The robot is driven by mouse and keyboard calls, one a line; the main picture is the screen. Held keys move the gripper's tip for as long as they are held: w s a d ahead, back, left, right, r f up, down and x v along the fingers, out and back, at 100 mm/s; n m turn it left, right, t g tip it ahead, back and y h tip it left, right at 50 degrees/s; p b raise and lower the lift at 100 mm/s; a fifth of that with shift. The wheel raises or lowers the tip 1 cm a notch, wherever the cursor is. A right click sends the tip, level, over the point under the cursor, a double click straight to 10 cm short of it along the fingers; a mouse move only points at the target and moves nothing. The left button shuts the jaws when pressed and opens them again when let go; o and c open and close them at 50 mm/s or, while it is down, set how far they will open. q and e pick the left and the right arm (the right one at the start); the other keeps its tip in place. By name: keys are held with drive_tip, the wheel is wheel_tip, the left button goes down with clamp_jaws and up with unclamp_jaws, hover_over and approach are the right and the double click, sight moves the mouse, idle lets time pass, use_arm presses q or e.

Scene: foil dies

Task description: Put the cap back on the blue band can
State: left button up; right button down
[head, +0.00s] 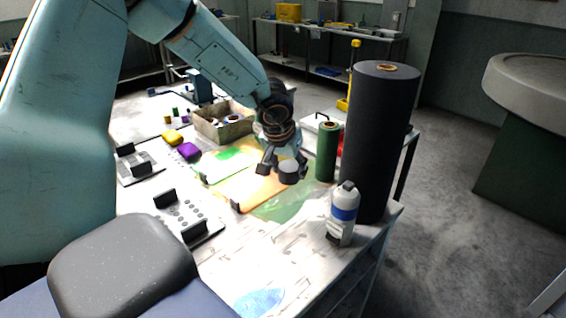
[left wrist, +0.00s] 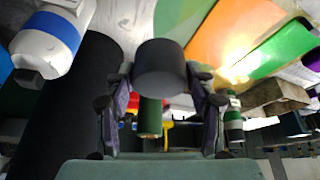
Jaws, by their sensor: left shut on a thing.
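The blue band can (head: 343,208) is white with a blue band and stands upright near the right front edge of the bench, beside the tall black roll. Its narrow top shows bare, with no cap on it. It also shows in the left wrist view (left wrist: 62,28), at upper left. My left gripper (head: 278,168) is shut on a dark grey round cap (head: 289,173), held above the foil sheets, behind and left of the can and apart from it. The cap fills the space between the fingers in the left wrist view (left wrist: 160,68). My right gripper is not in view.
The tall black roll (head: 380,140) and a green roll (head: 327,152) stand behind the can. Orange and green foil sheets (head: 262,189) lie under the gripper. A box (head: 212,129), yellow and purple items (head: 189,152) and grey plates (head: 212,232) lie left. The front bench is mostly clear.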

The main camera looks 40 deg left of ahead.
use_arm(q)
drive_tip(key=w+d+r+p, duration=0.2)
drive_tip(key=d+r+p, duration=0.55)
drive_tip(key=p, duration=0.45)
hover_over(350, 182)
drive_tip(key=s, duration=0.1)
drive_tip(key=shift+s+a+r+n, duration=0.2)
drive_tip(key=shift+a+n, duration=0.05)
drive_tip(key=shift+n, duration=0.05)
drive_tip(key=shift+w+d+n+b, duration=0.3)
drive_tip(key=shift+d, duration=0.05)
drive_tip(key=shift+a+f+b, duration=0.15)
drive_tip(key=shift+f+b, duration=0.3)
drive_tip(key=shift+b, duration=0.1)
wheel_tip(350, 182, down, 2)
drive_tip(key=b, duration=0.3)
drive_tip(key=shift+f, duration=0.1)
drive_tip(key=shift+f+b, duration=0.7)
drive_tip(key=shift+b, duration=0.35)
drive_tip(key=shift+f, duration=0.95)
